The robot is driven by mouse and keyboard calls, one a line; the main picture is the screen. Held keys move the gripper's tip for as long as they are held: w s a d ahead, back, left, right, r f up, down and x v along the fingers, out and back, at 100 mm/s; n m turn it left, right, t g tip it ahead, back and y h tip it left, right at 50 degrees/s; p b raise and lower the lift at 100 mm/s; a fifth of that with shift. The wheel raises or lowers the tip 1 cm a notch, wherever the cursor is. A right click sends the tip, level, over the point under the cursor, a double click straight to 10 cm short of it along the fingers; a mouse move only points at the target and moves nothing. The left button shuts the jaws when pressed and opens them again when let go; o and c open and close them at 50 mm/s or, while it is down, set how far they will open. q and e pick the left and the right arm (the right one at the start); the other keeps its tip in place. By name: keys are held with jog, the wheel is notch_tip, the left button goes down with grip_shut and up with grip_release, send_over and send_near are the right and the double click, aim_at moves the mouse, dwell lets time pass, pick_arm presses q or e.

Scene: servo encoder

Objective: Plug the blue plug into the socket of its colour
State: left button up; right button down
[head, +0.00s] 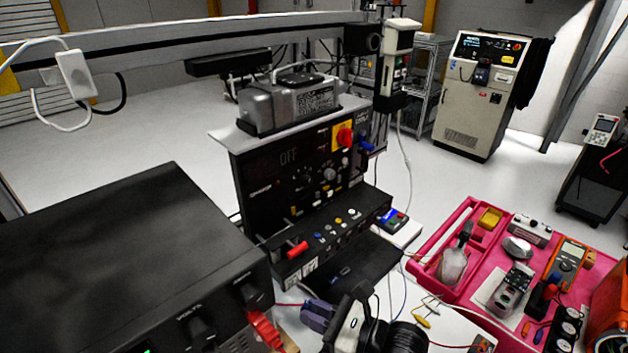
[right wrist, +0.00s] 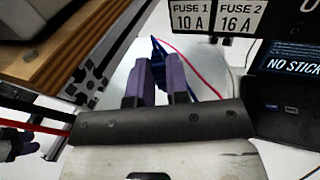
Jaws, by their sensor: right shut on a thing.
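My right gripper (head: 316,314) is low in the middle of the head view, below and in front of the black socket panel (head: 318,238). Its purple fingers show in the right wrist view (right wrist: 161,82), shut on the dark blue plug (right wrist: 157,50), which has a blue lead. In the head view the fingers hide the plug. A red plug (head: 297,248) sits at the panel's left. The held plug is apart from the panel.
A black power supply (head: 130,255) with red plugs (head: 264,330) stands at the left. A pink tray (head: 440,240) of tools lies at the right. Loose leads cross the white table near my right gripper. The fuse labels (right wrist: 214,17) are close above the fingers.

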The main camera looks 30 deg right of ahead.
pick_arm(q)
jog(key=shift+d, duration=0.4)
jog(key=shift+a, duration=0.1)
